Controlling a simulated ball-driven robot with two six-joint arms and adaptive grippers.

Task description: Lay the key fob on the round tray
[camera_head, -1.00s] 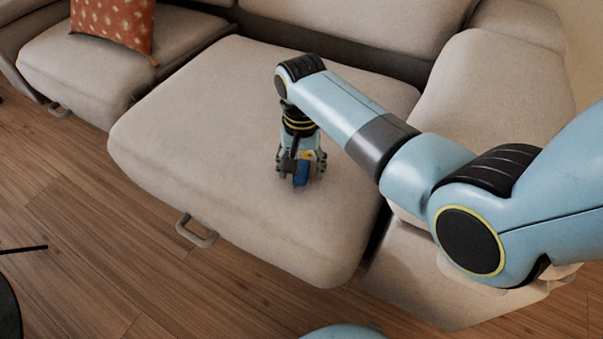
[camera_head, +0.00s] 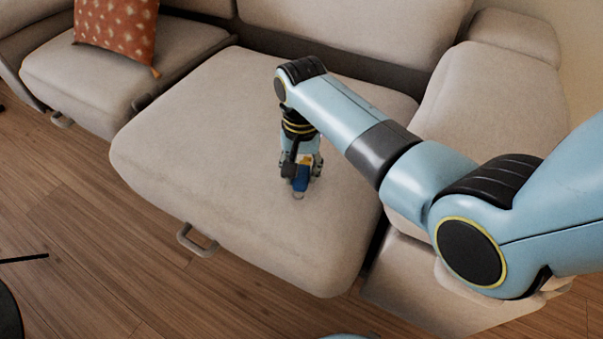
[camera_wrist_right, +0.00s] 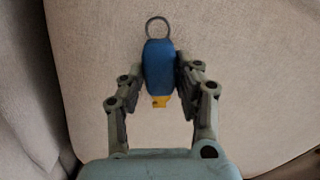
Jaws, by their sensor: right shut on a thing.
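The key fob (camera_head: 301,183) is blue with an orange-yellow end and a metal ring. In the right wrist view the fob (camera_wrist_right: 158,66) sits between the two fingers, its ring pointing away from the palm. My right gripper (camera_head: 300,170) is shut on it, pointing down over the sofa's middle seat cushion. I cannot tell whether the fob still touches the cushion. The right gripper also shows in the wrist view (camera_wrist_right: 160,80). The round tray is not seen in any view. My left gripper is not in view.
The beige sofa seat (camera_head: 210,130) is otherwise bare. An orange patterned pillow (camera_head: 117,30) leans at the back left. A sofa armrest (camera_head: 480,120) stands at the right, under my right arm. Wooden floor (camera_head: 90,230) lies in front. A dark edge of something (camera_head: 8,305) shows at lower left.

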